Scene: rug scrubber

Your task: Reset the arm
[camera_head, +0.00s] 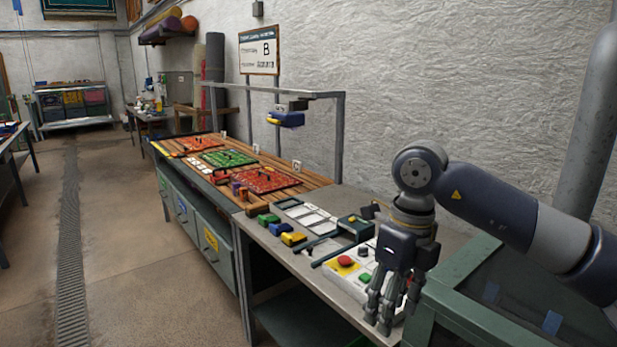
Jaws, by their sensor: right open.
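My right arm comes in from the right edge and bends down at its wrist. My right gripper (391,314) points down, open, with nothing seen between its fingers. It is in front of a white control panel (341,274) on the grey workbench (262,240) and hides part of it. The panel has a red button on a yellow patch (346,261) and a green button (365,277). I cannot tell whether the fingers touch the panel or bench. My left gripper is not in view.
Coloured blocks (292,239) and a pale tray (312,218) lie left of the panel. Small patterned rugs (228,158) lie on a slatted table beyond, under a metal frame (340,140). A green frame (450,290) stands close to my right gripper. The floor at left is open.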

